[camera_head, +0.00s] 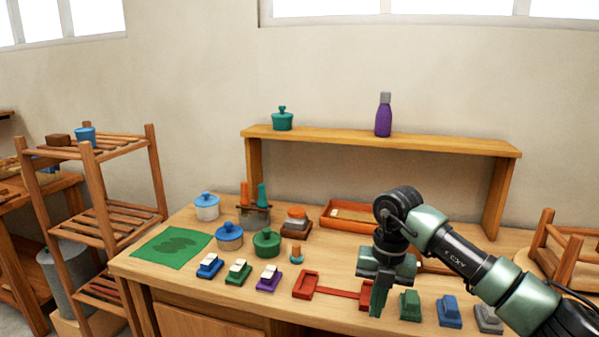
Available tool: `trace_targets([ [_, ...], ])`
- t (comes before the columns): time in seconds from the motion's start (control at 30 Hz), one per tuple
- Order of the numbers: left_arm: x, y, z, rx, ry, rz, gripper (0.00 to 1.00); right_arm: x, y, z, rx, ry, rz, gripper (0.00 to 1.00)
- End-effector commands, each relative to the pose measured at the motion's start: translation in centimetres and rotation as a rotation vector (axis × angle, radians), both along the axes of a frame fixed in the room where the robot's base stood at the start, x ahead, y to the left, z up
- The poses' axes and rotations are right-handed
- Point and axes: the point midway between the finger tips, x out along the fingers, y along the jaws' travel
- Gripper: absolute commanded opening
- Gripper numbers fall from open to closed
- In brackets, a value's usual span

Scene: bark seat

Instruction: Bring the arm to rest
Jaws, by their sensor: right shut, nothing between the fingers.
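My right arm comes in from the lower right. Its gripper (378,298) points down over the front part of the wooden table (180,275), above the right end of a red two-ended tray (335,290). The gripper is shut with nothing in it. It hides part of the red tray's right end. I cannot tell from this view whether the fingertips touch the tray. My left gripper is not in view.
A green block (410,306), a blue block (449,311) and a grey block (488,318) stand right of the gripper. Lidded pots, including a green one (267,242), stand left. An orange tray (350,216) lies behind, under a raised shelf (380,139) bearing a purple bottle (383,118).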

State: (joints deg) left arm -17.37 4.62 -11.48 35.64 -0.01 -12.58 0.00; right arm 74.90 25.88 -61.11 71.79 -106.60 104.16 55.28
Motion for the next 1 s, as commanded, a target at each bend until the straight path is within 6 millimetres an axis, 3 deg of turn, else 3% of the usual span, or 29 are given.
trace_targets([
  [0.27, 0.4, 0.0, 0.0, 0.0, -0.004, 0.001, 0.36, -0.8, 3.9, -3.3, 0.191, 0.056, 0.035, 0.0],
  [0.43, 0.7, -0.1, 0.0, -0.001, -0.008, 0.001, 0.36, -1.7, 8.3, -6.1, 0.418, 0.105, 0.041, 0.0],
  [0.6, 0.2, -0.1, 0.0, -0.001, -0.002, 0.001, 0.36, -2.6, 14.3, -9.5, 0.803, 0.16, -0.052, 0.0],
  [0.73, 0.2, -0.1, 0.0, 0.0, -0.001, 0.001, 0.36, -1.6, 17.3, -12.9, 1.171, 0.159, -0.312, 0.0],
  [0.83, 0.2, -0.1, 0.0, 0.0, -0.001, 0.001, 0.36, 0.1, 16.0, -18.0, 1.383, 0.113, -0.669, 0.0],
  [0.9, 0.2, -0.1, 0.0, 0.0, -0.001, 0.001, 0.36, 0.6, 13.5, -22.5, 1.444, 0.068, -0.933, 0.0],
  [1.0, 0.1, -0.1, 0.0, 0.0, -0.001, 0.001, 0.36, -0.3, 9.8, -29.0, 1.436, 0.018, -1.238, 0.0],
])
